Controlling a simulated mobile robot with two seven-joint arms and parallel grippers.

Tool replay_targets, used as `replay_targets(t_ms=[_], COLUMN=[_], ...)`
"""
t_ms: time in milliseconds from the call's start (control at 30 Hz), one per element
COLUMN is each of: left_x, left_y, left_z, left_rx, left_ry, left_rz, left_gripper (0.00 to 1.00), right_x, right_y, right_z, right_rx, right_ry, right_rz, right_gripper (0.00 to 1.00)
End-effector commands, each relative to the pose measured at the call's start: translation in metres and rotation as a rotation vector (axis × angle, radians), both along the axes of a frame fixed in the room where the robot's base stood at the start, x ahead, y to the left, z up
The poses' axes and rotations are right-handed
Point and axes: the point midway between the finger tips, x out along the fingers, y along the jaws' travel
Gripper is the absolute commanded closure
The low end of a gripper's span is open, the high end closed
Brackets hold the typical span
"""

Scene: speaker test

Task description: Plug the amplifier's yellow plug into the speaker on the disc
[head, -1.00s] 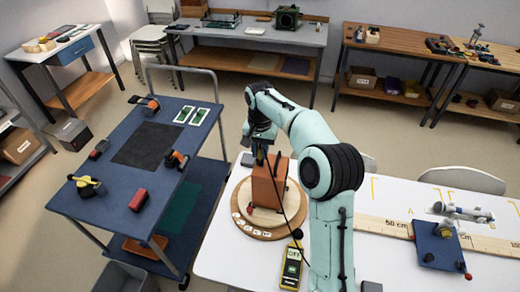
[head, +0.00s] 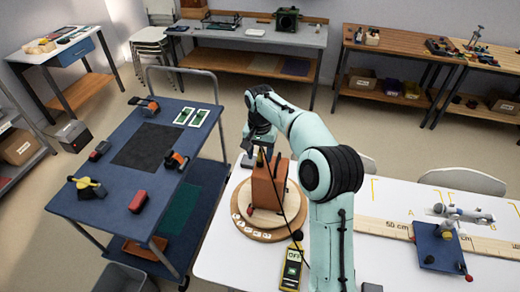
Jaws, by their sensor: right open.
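The speaker, a reddish-brown box (head: 264,187), stands upright on a round wooden disc (head: 241,222) at the left end of the white table. My right gripper (head: 258,150) is open, just above and behind the speaker's top. A small yellowish piece (head: 262,158) shows by the fingers at the speaker's top; I cannot tell if it is the yellow plug. A thin dark cable (head: 284,212) runs from there down across the speaker toward the front. I cannot make out the amplifier or the speaker's socket. My left gripper is not in view.
A yellow meter reading OFF (head: 291,268) lies in front of the disc. A blue stand with a grey part (head: 436,248) and a long ruler (head: 385,228) are on the table's right. A blue cart (head: 110,205) with several tools stands left, across a gap.

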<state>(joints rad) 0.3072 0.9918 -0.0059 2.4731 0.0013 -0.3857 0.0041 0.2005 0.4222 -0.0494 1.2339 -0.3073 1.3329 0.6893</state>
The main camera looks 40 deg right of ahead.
Motion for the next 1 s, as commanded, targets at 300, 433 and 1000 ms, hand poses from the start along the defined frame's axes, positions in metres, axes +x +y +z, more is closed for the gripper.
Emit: replay_targets(t_ms=[300,433,1000], left_x=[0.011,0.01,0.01], left_y=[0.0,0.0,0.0], left_z=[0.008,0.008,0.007], left_rx=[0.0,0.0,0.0], left_ry=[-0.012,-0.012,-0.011], left_rz=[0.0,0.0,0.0], left_gripper=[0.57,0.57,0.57], right_x=[0.003,0.002,0.0], right_y=[0.0,0.0,0.0], right_z=[0.048,0.079,0.134], right_rx=[-0.001,-0.001,0.0], right_ry=[-0.008,-0.008,0.0], right_rz=[0.001,0.0,0.0], right_gripper=[0.47,0.47,0.47])
